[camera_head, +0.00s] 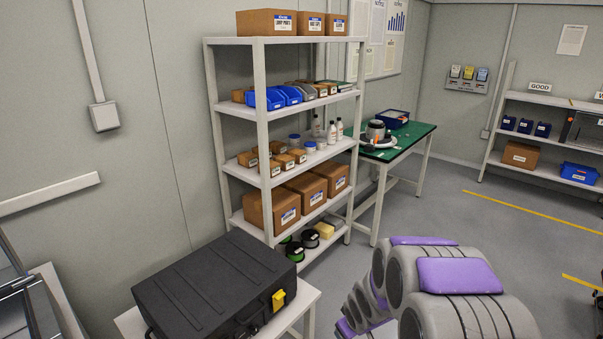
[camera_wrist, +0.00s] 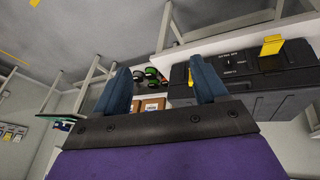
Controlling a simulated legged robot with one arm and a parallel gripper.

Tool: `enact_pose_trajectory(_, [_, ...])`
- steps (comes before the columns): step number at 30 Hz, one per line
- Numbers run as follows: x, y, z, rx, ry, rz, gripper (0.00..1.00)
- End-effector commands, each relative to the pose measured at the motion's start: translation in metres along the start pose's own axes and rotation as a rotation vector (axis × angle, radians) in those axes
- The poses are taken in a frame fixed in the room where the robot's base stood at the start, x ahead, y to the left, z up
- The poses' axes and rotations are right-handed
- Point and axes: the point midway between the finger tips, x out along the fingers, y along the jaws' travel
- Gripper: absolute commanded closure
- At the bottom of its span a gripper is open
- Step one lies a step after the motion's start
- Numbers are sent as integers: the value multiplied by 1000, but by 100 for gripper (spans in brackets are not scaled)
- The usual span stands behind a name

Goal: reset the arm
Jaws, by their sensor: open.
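My arm, grey with purple pads, shows in the head view at the lower right, but its gripper is outside that view. In the wrist view my gripper (camera_wrist: 162,88) shows two dark blue fingers standing well apart, with nothing held between them. The wrist picture is upside down. A black case (camera_head: 215,287) with a yellow latch lies on a white table at the lower left of the head view.
A white shelf unit (camera_head: 262,130) with boxes and blue bins stands behind the case. A green-topped workbench (camera_head: 405,143) is beyond it. Another shelf (camera_head: 545,100) stands at the far right. Grey floor (camera_head: 440,210) between them is clear, with yellow lines.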

Motion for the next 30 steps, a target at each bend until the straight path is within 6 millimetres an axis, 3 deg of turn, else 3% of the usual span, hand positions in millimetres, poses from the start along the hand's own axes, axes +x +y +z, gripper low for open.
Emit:
enact_pose_trajectory(1, [-19, 2, 5, 22, -23, 10, 28])
enact_pose_trajectory(8, [-95, -2, 46, 150, -165, 23, 28])
enact_pose_trajectory(14, [-160, -22, 89, 266, -287, 9, 28])
enact_pose_trajectory(24, [-261, -83, 166, 449, -470, -62, 28])
enact_pose_trajectory(30, [-302, -121, 203, 522, -553, -115, 28])
